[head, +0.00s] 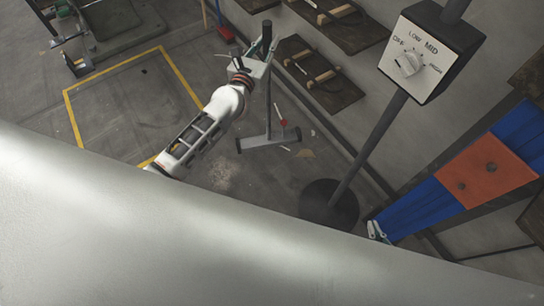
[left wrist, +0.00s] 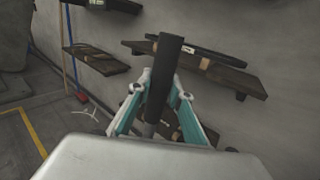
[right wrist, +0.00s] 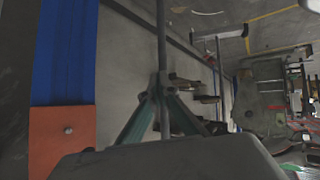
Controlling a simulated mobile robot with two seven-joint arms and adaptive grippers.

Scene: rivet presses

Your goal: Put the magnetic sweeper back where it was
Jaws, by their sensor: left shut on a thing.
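The magnetic sweeper stands roughly upright in the head view, with a dark grip on top, a thin grey pole and a wide bar (head: 268,139) at its foot. My left gripper (head: 255,66) is shut on its upper end. In the left wrist view the dark handle (left wrist: 164,75) sits between the left fingertips. I cannot tell whether the bar touches the floor. My right gripper (head: 377,230) is well to the right, apart from the sweeper. In the right wrist view its fingertips (right wrist: 160,88) are together, with a dark pole behind them.
A control box (head: 426,50) on a pole with a round base (head: 328,205) stands right of the sweeper. Wooden shelves (head: 318,76) line the wall beside it. A blue and orange panel (head: 487,167) is at right. Yellow tape (head: 70,112) marks clear floor at left.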

